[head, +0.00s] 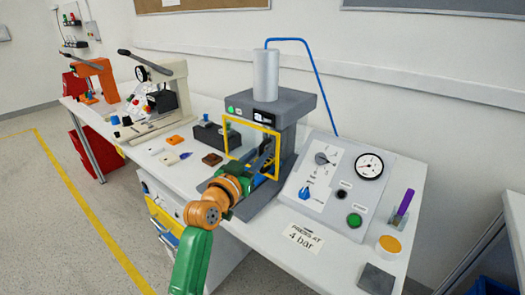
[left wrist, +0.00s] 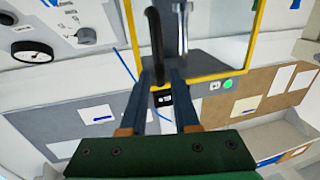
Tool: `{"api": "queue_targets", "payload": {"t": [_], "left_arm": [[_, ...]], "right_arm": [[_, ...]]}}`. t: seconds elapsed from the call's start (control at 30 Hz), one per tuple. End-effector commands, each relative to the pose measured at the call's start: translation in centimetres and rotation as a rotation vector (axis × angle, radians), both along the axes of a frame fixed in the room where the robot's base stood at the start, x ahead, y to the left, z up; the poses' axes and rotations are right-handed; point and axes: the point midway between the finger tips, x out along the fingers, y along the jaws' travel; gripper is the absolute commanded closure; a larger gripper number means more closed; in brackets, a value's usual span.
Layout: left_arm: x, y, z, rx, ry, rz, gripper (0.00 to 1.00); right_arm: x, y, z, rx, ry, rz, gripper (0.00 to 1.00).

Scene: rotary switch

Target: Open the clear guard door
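The clear guard door (head: 252,124) is a yellow-framed pane at the front of the grey press; it appears closed in the head view. Its yellow frame also shows in the left wrist view (left wrist: 205,77), with a black bar handle (left wrist: 155,40) on its left side. My left gripper (head: 266,156) is at the door's lower right in the head view. In the left wrist view its two dark fingers (left wrist: 166,76) stand apart, with the handle's end between their tips, nearer the left finger. A gap shows beside the right finger. Contact is unclear. My right gripper is out of view.
Right of the press stands a control panel (head: 335,185) with a gauge, knobs and a green button. A "4 bar" label (head: 303,236), an orange-topped cup (head: 388,246) and a purple tool (head: 404,203) are nearby. Small parts and other presses are to the left.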

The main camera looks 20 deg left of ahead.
Motion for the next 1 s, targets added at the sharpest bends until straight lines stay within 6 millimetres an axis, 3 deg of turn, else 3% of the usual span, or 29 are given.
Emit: {"api": "queue_targets", "payload": {"t": [0.2,0.53,0.57,0.67,1.0], "left_arm": [[2.2,-0.4,0.0,0.000,0.001,-0.001,0.70],[2.6,-0.4,0.0,0.000,0.000,0.000,0.70],[2.6,-0.4,0.0,0.000,0.000,0.000,0.73],[2.6,-0.4,0.0,0.000,0.001,0.000,1.00],[2.6,-0.4,0.0,0.000,0.001,0.000,1.00]], "right_arm": [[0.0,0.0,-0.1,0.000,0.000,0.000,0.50],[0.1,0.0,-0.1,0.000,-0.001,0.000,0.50],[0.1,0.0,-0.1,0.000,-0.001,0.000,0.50],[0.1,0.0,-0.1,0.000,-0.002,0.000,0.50],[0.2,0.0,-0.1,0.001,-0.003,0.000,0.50]]}}
